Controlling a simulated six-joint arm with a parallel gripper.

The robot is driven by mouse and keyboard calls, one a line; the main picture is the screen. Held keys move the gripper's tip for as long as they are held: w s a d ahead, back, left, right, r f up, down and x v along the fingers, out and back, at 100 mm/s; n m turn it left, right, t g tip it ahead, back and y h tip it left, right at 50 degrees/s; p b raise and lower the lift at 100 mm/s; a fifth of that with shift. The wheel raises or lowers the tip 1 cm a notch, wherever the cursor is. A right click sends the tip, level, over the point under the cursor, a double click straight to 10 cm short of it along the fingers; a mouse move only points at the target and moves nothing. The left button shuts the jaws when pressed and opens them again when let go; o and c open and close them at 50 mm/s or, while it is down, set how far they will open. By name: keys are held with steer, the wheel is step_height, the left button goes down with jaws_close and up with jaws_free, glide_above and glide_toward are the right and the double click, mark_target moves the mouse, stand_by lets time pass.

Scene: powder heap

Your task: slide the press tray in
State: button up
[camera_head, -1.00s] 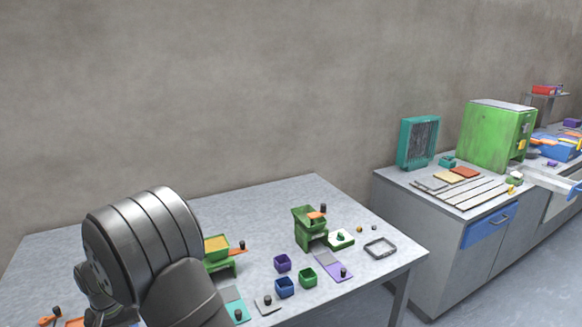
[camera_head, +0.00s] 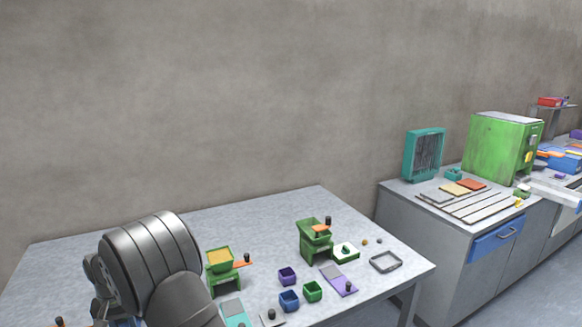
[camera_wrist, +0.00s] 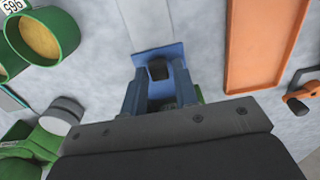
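In the wrist view a long pale grey strip (camera_wrist: 148,22) runs from the top edge to a blue piece with a black knob (camera_wrist: 159,70); this looks like the press tray and its handle. My gripper (camera_wrist: 160,82) has its two blue-grey fingers on either side of the knob, with a visible gap at each side, so it looks open around the knob. The gripper's dark body hides what lies nearer. In the head view my arm's grey links cover this spot, and my gripper is hidden there.
In the wrist view, green cups (camera_wrist: 45,35) stand at the left, an orange tray (camera_wrist: 262,45) at the right, and an orange crank with a black knob (camera_wrist: 298,104) beyond it. Green hoppers (camera_head: 315,240) and small bins (camera_head: 289,301) stand on the table in the head view.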

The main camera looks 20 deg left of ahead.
steer(key=shift+o, duration=0.5)
steer(key=shift+r, duration=0.1)
steer(key=shift+r, duration=3.65)
step_height(320, 180, down, 8)
steer(key=shift+d+r, duration=0.1)
steer(key=shift+s+d+r, duration=0.15)
steer(key=shift+s+d, duration=0.25)
steer(key=shift+s, duration=0.05)
steer(key=shift+a, duration=0.1)
